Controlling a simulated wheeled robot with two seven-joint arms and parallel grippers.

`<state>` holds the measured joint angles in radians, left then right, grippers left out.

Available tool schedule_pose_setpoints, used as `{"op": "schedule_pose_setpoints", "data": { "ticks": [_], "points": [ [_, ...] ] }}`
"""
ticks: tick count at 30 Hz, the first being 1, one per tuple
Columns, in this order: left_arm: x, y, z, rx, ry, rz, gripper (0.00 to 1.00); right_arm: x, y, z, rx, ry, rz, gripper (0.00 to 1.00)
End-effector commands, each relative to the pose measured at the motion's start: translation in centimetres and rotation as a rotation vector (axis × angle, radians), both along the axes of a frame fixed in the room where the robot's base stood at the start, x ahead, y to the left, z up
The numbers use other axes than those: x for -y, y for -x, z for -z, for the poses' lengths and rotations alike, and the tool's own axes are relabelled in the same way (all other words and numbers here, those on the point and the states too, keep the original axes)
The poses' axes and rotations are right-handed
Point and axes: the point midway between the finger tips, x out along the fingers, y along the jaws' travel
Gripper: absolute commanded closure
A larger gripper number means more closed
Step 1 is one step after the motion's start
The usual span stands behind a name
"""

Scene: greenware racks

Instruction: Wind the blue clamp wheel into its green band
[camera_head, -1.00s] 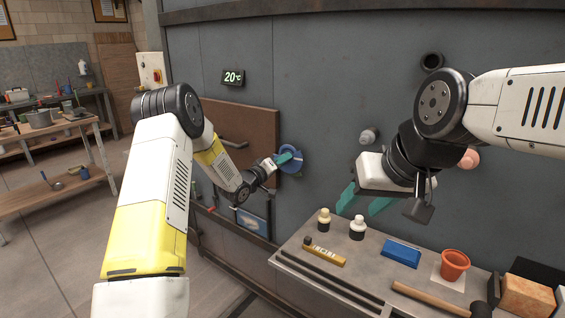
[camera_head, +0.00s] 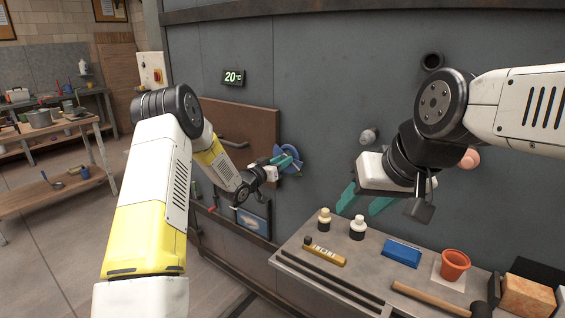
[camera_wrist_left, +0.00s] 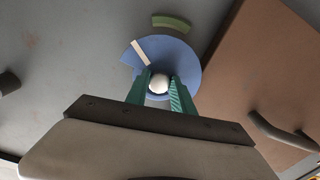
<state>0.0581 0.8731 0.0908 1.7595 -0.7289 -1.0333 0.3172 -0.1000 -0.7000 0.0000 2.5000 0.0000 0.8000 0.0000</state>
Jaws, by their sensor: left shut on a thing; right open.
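The blue clamp wheel (camera_head: 293,167) is on the grey wall beside the brown panel. It fills the middle of the left wrist view (camera_wrist_left: 185,62), with a pale pointer mark (camera_wrist_left: 141,52) and a round white knob (camera_wrist_left: 159,84) at its centre. The green band (camera_wrist_left: 171,22) is a short arc on the wall just beyond the wheel's rim. The pointer lies to the left of the band, outside it. My left gripper (camera_head: 284,160) is shut on the wheel's knob, its teal fingers on either side. My right gripper (camera_head: 363,202) is open and empty above the bench.
The brown panel (camera_head: 240,124) with a handle is next to the wheel. The metal bench (camera_head: 330,280) below my right gripper holds two bottles, a blue block (camera_head: 402,253), a terracotta pot (camera_head: 454,265) and a mallet. A wall pipe stub (camera_head: 369,136) is near my right gripper.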

Motion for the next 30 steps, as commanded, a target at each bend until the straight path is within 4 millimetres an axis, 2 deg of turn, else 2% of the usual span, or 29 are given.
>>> {"op": "schedule_pose_setpoints", "data": {
  "ticks": [18, 30],
  "points": [
    [-0.25, -0.12, 0.13, 0.322, -0.451, 0.001, 1.00, 0.00, 0.00, 0.00, 0.000, 0.000, 0.000, 0.52],
    [-0.38, -0.18, 0.10, 0.436, -0.607, 0.001, 1.00, 0.00, 0.00, 0.00, 0.000, 0.000, 0.000, 0.52]
  ]
}}
